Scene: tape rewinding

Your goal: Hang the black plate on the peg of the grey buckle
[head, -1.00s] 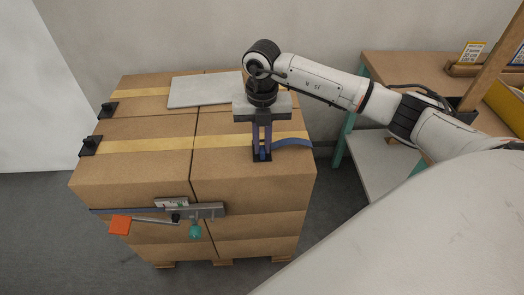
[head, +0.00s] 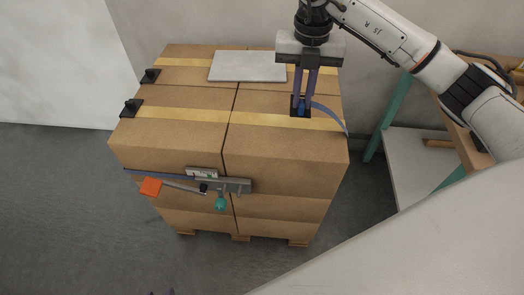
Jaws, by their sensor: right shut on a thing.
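My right gripper (head: 302,106) points down over the right-hand box top. It is shut on a small black plate (head: 294,113) with a blue band (head: 331,112) running from it to the right edge of the boxes. Whether the plate touches the box top is hard to tell. The grey buckle (head: 237,185) is on the front of the boxes, below and left of the gripper, with an orange end piece (head: 151,187) and a teal knob (head: 220,203). Its peg is too small to make out. Dark tips at the bottom edge, probably my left gripper (head: 162,292), barely show.
Two black brackets (head: 150,76) (head: 131,108) sit on the left edge. A grey sheet (head: 247,66) lies at the back. A shelf table (head: 410,165) stands at the right.

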